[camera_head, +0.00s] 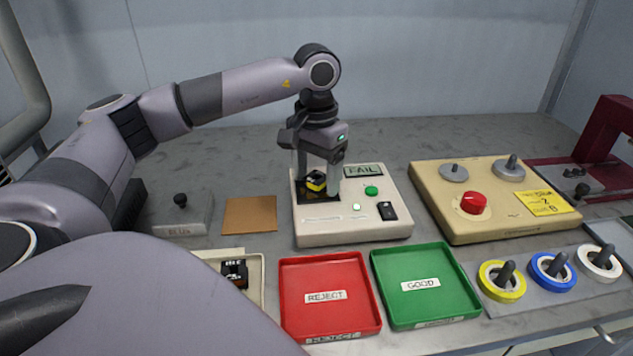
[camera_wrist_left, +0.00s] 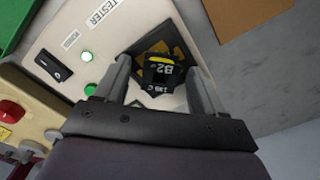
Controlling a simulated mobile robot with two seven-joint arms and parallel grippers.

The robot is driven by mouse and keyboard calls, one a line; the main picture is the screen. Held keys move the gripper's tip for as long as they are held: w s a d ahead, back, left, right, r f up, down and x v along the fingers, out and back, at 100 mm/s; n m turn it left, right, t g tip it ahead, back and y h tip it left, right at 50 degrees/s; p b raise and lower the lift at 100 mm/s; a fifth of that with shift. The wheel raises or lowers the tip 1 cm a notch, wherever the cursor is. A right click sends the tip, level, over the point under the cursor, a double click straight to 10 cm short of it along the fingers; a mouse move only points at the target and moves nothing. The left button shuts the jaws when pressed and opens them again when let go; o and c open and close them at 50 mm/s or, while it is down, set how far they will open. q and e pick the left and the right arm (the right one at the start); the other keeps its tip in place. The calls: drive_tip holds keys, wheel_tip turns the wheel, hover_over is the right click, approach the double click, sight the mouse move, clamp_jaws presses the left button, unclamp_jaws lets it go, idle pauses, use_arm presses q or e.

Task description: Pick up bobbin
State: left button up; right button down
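A small black bobbin (camera_head: 315,182) with a yellow band sits in the dark recess of the cream tester (camera_head: 352,228). My left gripper (camera_head: 319,186) points down over the recess, one finger on each side of this bobbin. Another black bobbin (camera_head: 234,272) lies in a cream tray (camera_head: 256,262) at the lower left, partly hidden by my arm. My right gripper is not in view.
The tester display (camera_head: 363,170) reads "FAIL". A red REJECT tray (camera_head: 355,324) and a green GOOD tray (camera_head: 440,262) stand in front, both empty. A beige box with a red button (camera_head: 473,203) and several wire spools stand at the right. A brown pad (camera_head: 250,214) lies left.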

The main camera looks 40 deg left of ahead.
use_arm(q)
drive_tip(key=c, duration=1)
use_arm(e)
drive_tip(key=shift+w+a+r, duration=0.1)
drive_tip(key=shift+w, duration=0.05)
use_arm(q)
drive_tip(key=shift+r, duration=0.1)
